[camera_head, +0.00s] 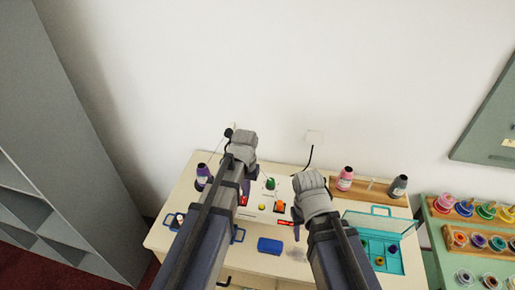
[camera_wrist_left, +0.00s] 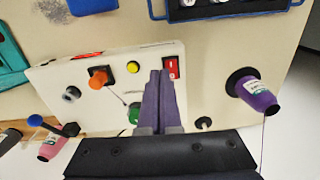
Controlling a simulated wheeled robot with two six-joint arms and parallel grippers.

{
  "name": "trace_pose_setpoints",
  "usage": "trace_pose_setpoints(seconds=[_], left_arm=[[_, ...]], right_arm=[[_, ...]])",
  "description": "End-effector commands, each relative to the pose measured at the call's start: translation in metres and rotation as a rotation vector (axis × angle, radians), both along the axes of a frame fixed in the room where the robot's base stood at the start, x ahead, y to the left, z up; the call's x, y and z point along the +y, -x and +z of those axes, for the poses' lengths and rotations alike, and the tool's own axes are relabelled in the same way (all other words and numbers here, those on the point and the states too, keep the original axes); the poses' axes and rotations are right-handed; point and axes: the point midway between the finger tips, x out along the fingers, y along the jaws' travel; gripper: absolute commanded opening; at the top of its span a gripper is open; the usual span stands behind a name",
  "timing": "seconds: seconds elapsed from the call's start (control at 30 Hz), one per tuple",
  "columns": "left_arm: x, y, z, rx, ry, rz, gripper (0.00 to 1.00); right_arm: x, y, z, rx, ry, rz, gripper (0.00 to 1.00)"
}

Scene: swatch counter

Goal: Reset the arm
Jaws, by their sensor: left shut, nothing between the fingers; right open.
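My left gripper (camera_head: 245,188) is over the left part of a white control box on the counter. In the left wrist view its two dark fingers (camera_wrist_left: 160,76) are together and empty, their tips beside a red rocker switch (camera_wrist_left: 171,68). The box (camera_wrist_left: 75,105) also bears a yellow button (camera_wrist_left: 133,67), an orange knob (camera_wrist_left: 100,76) and a green button (camera_wrist_left: 134,115) partly behind the fingers. I cannot tell whether the fingers touch the box. My right gripper (camera_head: 297,231) is open at the box's right side, its fingers mostly hidden by its own wrist.
A purple thread cone (camera_wrist_left: 258,92) stands left of the box; pink (camera_head: 345,178) and dark (camera_head: 398,186) cones stand behind on the right. A blue block (camera_head: 270,246) lies in front. A teal case (camera_head: 408,228) is at right. A grey shelf (camera_head: 60,140) stands left.

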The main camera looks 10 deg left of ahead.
Motion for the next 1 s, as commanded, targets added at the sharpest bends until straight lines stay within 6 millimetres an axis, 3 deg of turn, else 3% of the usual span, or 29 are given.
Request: trace_pose_setpoints(seconds=[0.03,0.1,0.2,0.33,0.47,1.0], left_arm=[[-0.018,0.024,-0.011,0.006,-0.01,-0.041,0.0],[-0.039,0.052,-0.019,0.014,-0.029,-0.097,0.0],[-0.061,0.086,-0.028,0.023,-0.055,-0.167,0.0],[-0.079,0.116,-0.035,0.03,-0.079,-0.231,0.0],[-0.085,0.127,-0.036,0.032,-0.091,-0.256,0.0],[-0.086,0.126,-0.035,0.033,-0.092,-0.257,0.0]], right_arm=[[0.0,0.0,-0.011,0.0,0.0,0.0,0.5],[0.0,0.0,-0.019,0.0,0.0,-0.001,0.5],[0.0,0.0,-0.029,0.0,0.0,-0.001,0.5],[0.0,0.0,-0.036,0.0,0.0,-0.001,0.5],[0.0,0.0,-0.038,0.0,0.0,-0.001,0.5],[0.0,0.0,-0.037,0.0,0.0,-0.001,0.5]])
